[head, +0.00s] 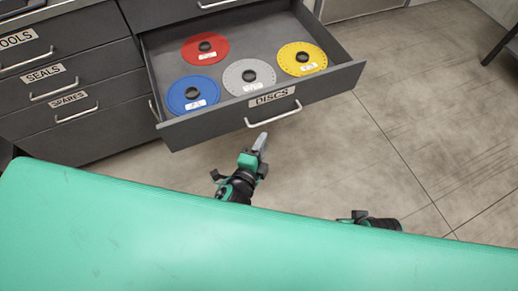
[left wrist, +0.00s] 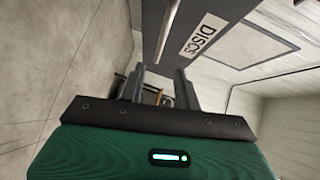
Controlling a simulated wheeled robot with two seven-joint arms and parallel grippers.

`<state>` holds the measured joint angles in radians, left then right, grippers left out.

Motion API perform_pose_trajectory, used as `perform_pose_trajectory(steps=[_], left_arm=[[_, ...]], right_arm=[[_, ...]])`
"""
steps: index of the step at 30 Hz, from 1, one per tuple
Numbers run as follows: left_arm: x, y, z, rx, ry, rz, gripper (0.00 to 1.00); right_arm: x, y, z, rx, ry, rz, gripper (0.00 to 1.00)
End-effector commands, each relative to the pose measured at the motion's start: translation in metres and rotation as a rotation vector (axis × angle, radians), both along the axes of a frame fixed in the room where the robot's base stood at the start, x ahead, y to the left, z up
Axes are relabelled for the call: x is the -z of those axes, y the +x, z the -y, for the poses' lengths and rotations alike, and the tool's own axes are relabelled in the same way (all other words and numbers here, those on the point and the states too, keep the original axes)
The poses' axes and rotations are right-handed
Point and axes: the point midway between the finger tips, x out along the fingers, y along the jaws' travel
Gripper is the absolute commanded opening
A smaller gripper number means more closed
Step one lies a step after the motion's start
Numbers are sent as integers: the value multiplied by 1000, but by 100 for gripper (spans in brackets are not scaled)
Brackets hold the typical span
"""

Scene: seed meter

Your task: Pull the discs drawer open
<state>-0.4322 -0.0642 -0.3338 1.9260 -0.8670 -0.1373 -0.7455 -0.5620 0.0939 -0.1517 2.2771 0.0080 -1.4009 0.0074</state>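The discs drawer (head: 172,132) is pulled well out of the grey cabinet, with its inside in plain view. Its front bears a DISCS label (head: 271,96) and a pale bar handle (head: 273,114). The label (left wrist: 204,35) and handle (left wrist: 167,30) also show in the left wrist view. My left gripper (head: 262,142) is just below and in front of the handle, apart from it. In the left wrist view its two fingers (left wrist: 160,85) stand apart with nothing held between them. Part of my right arm (head: 372,221) shows lower right; its fingers are hidden.
In the drawer lie a red disc (head: 192,54), a blue disc (head: 183,102), a grey disc (head: 235,84) and a yellow disc (head: 291,68). Shut drawers labelled TOOLS, SEALS (head: 75,77) and SPARES (head: 100,98) are at left. The floor (head: 415,120) to the right is clear.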

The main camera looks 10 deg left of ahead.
Motion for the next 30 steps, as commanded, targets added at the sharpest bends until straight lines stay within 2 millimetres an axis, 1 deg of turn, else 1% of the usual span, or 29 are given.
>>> perform_pose_trajectory(steps=[1,3,7,19,24,26,29,30], left_arm=[[0,-6,-1,-1,0,-2,32],[-1,-12,-3,-1,0,-1,32],[-2,-18,-4,-1,0,-1,32],[-3,-19,-4,-1,0,0,32],[-3,-19,-4,-1,0,0,32],[-3,-19,-5,-3,-1,-2,32],[0,-19,-13,-33,-33,-33,32],[2,-20,-21,-60,-59,-61,32]], right_arm=[[0,-1,0,0,0,-2,36],[1,-1,0,0,0,-3,36],[0,-3,0,0,0,-5,36],[0,-7,0,-1,1,-11,36],[0,-5,0,-1,1,-8,36],[-1,-1,0,1,1,-2,36],[-1,-1,0,1,1,-2,36],[-1,-1,0,1,1,-2,36]])
